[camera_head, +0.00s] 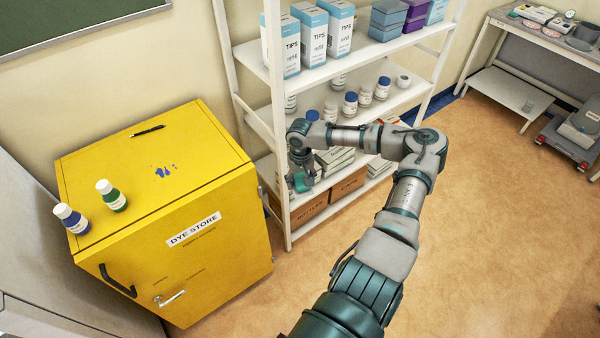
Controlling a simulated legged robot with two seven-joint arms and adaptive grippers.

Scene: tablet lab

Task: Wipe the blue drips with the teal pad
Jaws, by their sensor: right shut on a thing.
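Blue drips (165,171) lie as a small cluster of spots on the top of the yellow dye store cabinet (215,238). My right gripper (301,182) is to the right of the cabinet, in front of the white shelf rack. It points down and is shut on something. A small teal patch shows at its fingers; it looks like the teal pad, but its shape is mostly hidden and too small to make out. The gripper is well apart from the drips. My left gripper is out of view.
A green-labelled bottle (111,195) and a blue-labelled bottle (71,219) stand at the cabinet top's left end. A black pen (147,131) lies near its back edge. The shelf rack (277,120) holds boxes and bottles close to my right arm. Open floor lies at right.

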